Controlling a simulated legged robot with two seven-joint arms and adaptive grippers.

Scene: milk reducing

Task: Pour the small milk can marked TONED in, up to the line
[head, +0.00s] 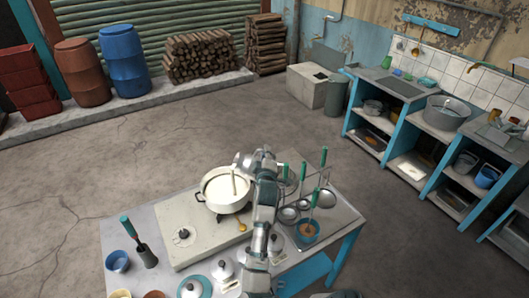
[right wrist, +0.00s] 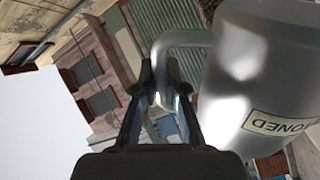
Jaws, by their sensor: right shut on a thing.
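The milk can marked TONED (right wrist: 270,85) is grey metal and fills the right of the right wrist view, its label upside down there. My right gripper (right wrist: 163,100) is shut on the can's handle (right wrist: 180,38). In the head view the right gripper (head: 262,158) is above the table, just right of and over the pot's far rim, with grey metal of the can (head: 244,160) beside it. A wide white pot (head: 211,200) stands on the stove and has pale contents. A pale upright strip (head: 233,182) shows in it; I cannot tell whether it is a stick or poured milk. The line is too small to see. My left gripper is out of view.
The pot sits on a pale stove slab (head: 185,255). Ladles and bowls, including a blue one (head: 307,240), crowd the table's right. Lidded small cans (head: 222,271) stand at the front.

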